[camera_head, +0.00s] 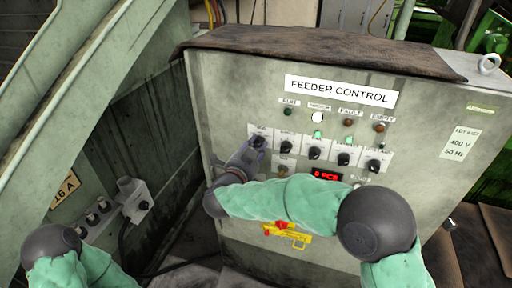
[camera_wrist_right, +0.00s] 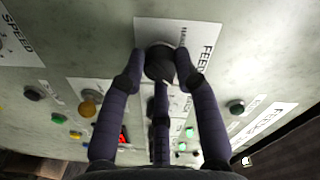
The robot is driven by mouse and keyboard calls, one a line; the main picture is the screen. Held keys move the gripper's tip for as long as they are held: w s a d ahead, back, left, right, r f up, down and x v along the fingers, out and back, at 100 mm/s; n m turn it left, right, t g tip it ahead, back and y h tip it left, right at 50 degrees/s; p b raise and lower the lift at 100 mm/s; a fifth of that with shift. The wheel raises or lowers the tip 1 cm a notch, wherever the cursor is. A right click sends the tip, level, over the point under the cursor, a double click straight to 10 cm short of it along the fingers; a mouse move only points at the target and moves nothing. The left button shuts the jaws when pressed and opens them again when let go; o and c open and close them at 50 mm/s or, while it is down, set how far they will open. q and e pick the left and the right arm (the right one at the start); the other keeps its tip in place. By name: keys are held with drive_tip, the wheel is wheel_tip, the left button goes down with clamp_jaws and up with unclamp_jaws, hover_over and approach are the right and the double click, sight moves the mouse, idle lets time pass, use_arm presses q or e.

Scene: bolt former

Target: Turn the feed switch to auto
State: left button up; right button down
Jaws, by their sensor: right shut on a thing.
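The feed switch is a round black knob (camera_wrist_right: 159,61) on a white plate with the words FEED and MANUAL partly readable. In the head view its plate (camera_head: 260,131) is at the left end of the switch row on the feeder control cabinet (camera_head: 228,105). My right gripper (camera_head: 256,146) is at this plate and hides most of the knob. In the right wrist view, the dark fingers of my right gripper (camera_wrist_right: 160,72) are closed around the knob's sides. Which way the knob points cannot be told. My left gripper is outside the view.
Other black knobs (camera_head: 314,153) sit close to the right of the feed switch. Indicator lamps (camera_head: 317,117) are above them, a red display (camera_head: 327,175) below. A yellow-and-red object (camera_head: 288,236) is on the lower front. A grey machine frame (camera_head: 85,85) stands left.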

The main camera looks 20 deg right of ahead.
drive_tip(key=c, duration=0.9)
unclamp_jaws()
drive_tip(key=shift+w+a+f, duration=0.1)
drive_tip(key=shift+a+f, duration=0.05)
drive_tip(key=shift+f, duration=0.05)
drive_tip(key=shift+r, duration=0.1)
drive_tip(key=v, duration=1.2)
drive_tip(key=w+f+n+g+y, duration=0.15)
drive_tip(key=f+n+y, duration=0.3)
drive_tip(key=f, duration=0.85)
drive_tip(key=w+f+n+g+y, duration=0.1)
drive_tip(key=w+f+n+y, duration=0.4)
drive_tip(key=f, duration=0.9)
drive_tip(key=s+d+f+n+g+y+p, duration=0.15)
drive_tip(key=s+f+n+g, duration=0.3)
drive_tip(key=s+f, duration=0.75)
drive_tip(key=s+f+g+y, duration=0.1)
drive_tip(key=s+f+g, duration=0.1)
drive_tip(key=s, duration=0.3)
drive_tip(key=s+a+f+n+g+y, duration=0.1)
drive_tip(key=s+f+g, duration=0.1)
drive_tip(key=s+f, duration=0.2)
drive_tip(key=s+f+g+y, duration=0.1)
drive_tip(key=s+f+g, duration=0.1)
drive_tip(key=s, duration=0.5)
drive_tip(key=shift+s+a+f+n+g, duration=0.1)
drive_tip(key=shift+a+f+n+g, duration=0.05)
drive_tip(key=shift+f+n+g, duration=0.3)
